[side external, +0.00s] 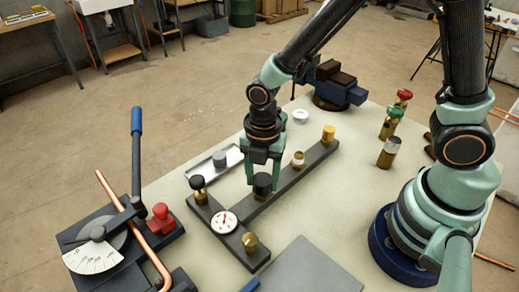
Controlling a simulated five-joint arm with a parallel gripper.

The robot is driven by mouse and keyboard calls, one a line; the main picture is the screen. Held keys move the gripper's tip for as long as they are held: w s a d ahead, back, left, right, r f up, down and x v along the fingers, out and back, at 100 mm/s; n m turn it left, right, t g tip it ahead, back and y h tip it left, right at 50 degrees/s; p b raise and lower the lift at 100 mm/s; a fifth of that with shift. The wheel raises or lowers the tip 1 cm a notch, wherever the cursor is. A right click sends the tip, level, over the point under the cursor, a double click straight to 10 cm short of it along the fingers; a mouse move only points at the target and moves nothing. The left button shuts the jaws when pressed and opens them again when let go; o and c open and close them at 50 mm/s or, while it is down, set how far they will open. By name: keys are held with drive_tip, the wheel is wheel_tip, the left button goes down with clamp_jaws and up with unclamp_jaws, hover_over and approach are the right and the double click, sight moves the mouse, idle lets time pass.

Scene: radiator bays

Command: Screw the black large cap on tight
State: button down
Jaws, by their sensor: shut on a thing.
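My gripper (262,178) points straight down over the middle of the dark rail (281,180). Its two green fingers are shut on a black large cap (262,187), one on each side. The cap is upright and low at the rail, over a neck there. The neck is mostly hidden, and I cannot tell how far down the cap sits on its thread. Another black cap (198,182) stands on a brass neck at the rail's left end, away from my gripper.
A white-faced gauge (224,222) and a brass fitting (250,241) stand on the front crosspiece. A white-topped fitting (298,158) and a gold cap (328,133) stand farther back. A tray (200,172) holds a grey cylinder. A pipe bender (110,240) is left; brass cylinders (388,152) stand right.

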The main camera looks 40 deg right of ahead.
drive_tip(key=m, duration=2.2)
drive_tip(key=shift+f, duration=0.1)
drive_tip(key=shift+c, duration=2.2)
unclamp_jaws()
